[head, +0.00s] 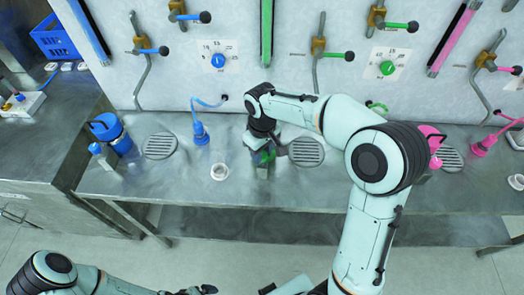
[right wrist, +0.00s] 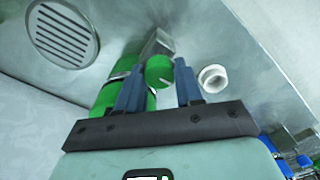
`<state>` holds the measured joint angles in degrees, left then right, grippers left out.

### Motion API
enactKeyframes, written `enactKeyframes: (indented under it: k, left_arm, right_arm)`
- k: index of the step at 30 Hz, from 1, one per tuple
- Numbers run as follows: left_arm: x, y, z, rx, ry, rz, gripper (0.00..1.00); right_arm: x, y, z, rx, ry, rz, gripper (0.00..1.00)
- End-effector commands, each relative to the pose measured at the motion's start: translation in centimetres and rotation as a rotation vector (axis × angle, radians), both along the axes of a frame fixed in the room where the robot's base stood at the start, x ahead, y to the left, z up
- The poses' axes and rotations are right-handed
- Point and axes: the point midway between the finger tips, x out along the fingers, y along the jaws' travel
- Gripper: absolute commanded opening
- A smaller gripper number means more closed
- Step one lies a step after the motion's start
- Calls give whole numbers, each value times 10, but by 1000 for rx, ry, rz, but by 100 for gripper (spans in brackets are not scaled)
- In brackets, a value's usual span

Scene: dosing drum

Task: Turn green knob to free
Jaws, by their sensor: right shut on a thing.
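The small green knob (right wrist: 159,70) shows in the right wrist view between the two blue-grey fingers of my right gripper (right wrist: 159,92). The fingers are shut on its sides. A grey metal block (right wrist: 160,44) is just beyond the knob. A larger green container (right wrist: 108,96) is beside the left finger and partly hidden by it. In the head view my right gripper (head: 264,150) is low over the bench, and the arm hides most of the knob and container. My left gripper (head: 203,290) is at the bottom edge, its jaws unclear.
The metal bench (head: 330,190) also holds a blue container (head: 112,133), a pink container (head: 431,135), round drain grates (head: 160,146) and a white cup (head: 219,171) left of my right gripper. The wall behind carries a green dial (head: 387,68), a blue dial (head: 218,60) and several coloured valve handles.

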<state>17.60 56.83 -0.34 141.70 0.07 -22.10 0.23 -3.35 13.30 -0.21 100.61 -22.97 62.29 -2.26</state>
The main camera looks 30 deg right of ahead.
Motion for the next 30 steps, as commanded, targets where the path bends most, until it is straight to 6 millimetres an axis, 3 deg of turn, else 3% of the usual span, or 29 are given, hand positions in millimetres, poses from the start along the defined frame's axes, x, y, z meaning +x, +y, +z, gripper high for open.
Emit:
enactKeyframes:
  k: [7, 8, 10, 22, 30]
  left_arm:
    - [0, 0, 0, 0, 0, 0, 100]
    - [0, 0, 0, 0, 0, 0, 100]
    - [0, 0, 0, 0, 0, 0, 100]
    - [1, 0, 1, 0, -1, 0, 100]
    - [9, 0, 10, 0, -10, 0, 100]
  right_arm:
    - [1, 0, 1, 0, -3, 2, 5]
    - [1, 0, 1, 0, -3, 2, 39]
    - [1, 0, 1, 0, -3, 2, 61]
    - [1, 0, 7, 0, -3, 0, 61]
    - [2, 0, 61, 0, -9, -1, 61]
